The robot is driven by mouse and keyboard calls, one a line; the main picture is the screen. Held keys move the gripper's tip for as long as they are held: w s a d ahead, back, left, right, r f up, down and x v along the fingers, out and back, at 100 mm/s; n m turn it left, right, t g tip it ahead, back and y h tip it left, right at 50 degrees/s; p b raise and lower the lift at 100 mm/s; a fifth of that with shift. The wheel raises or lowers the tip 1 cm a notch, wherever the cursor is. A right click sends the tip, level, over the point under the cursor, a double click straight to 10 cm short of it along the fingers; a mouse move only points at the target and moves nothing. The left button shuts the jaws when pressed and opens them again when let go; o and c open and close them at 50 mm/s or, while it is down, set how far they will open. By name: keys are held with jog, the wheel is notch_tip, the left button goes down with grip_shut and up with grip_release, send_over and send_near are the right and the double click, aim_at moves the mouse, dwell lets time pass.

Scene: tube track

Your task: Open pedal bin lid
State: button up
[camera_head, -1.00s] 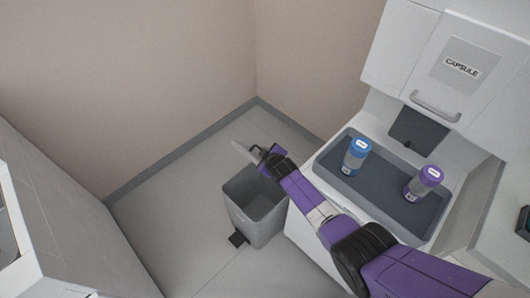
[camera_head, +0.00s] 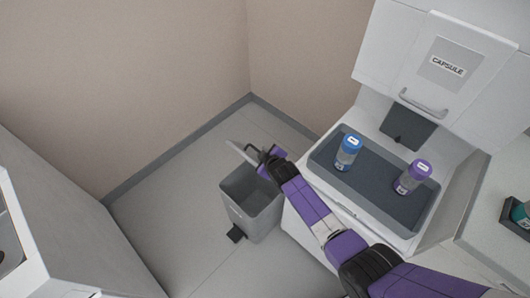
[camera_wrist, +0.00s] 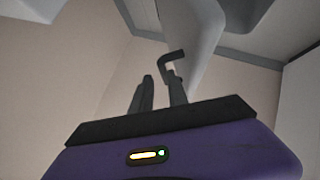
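The pedal bin (camera_head: 252,212) is a grey square bin on the floor, beside the white cabinet. Its top is open and the dark inside shows. A dark pedal (camera_head: 236,233) sticks out low at its front. A thin pale plate (camera_head: 241,151), seen nearly edge-on, stands tilted up behind the rim and looks like the raised lid. My gripper (camera_head: 263,156) is over the bin's far right rim, close to the plate; I cannot tell whether they touch. In the wrist view its dark fingers (camera_wrist: 160,92) are apart, with nothing visible clamped between them.
The white cabinet at the right carries a grey tray (camera_head: 385,205) with a blue-capped jar (camera_head: 348,152) and a purple-capped jar (camera_head: 413,177). A CAPSULE cupboard (camera_head: 440,65) hangs above. A white counter stands at the left. The floor (camera_head: 180,220) left of the bin is clear.

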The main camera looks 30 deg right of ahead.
jog(key=shift+v, duration=1.35)
